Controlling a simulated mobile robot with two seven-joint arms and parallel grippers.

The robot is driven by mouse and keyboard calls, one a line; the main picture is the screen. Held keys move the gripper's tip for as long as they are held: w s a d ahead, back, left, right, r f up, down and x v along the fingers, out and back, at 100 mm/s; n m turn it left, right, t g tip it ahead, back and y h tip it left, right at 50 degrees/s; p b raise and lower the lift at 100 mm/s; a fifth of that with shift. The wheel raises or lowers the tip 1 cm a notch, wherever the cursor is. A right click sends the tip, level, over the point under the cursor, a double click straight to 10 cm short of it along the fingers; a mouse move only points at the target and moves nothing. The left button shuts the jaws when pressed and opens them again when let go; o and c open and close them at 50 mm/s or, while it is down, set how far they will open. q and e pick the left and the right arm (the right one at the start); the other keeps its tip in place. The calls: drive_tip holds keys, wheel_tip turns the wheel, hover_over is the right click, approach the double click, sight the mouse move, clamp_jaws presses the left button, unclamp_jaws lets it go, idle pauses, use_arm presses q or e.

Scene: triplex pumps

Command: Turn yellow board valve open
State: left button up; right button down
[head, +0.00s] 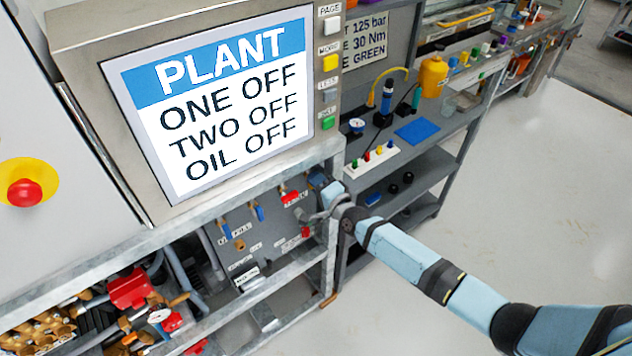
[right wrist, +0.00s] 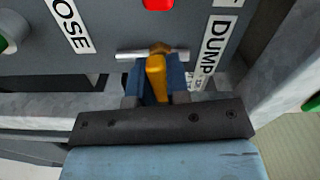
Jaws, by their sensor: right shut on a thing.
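The yellow valve handle (right wrist: 156,78) shows in the right wrist view, on the grey valve board (right wrist: 112,22). It runs from a brass-coloured hub on a short silver pipe (right wrist: 130,54) down between my fingers. My right gripper (right wrist: 160,82) is shut on this handle, with a blue finger on each side. In the head view my right gripper (head: 324,206) is at the right end of the board (head: 266,232) under the screen. The yellow handle cannot be made out there. My left gripper is not in view.
A DUMP label (right wrist: 214,45) is right of the handle, and a red part (right wrist: 158,4) is above it. A metal frame post (head: 330,245) stands close to my right gripper. Grey shelves (head: 425,165) with tools stand behind. The floor at right is clear. The screen (head: 220,105) reads OIL OFF.

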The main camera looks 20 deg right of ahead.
drive_tip(key=n, duration=0.3)
drive_tip(key=shift+n, duration=0.3)
drive_tip(key=n, duration=0.4)
drive_tip(key=shift+n, duration=0.3)
drive_tip(key=n, duration=0.4)
drive_tip(key=shift+n, duration=1.8)
drive_tip(key=c, duration=1.1)
unclamp_jaws()
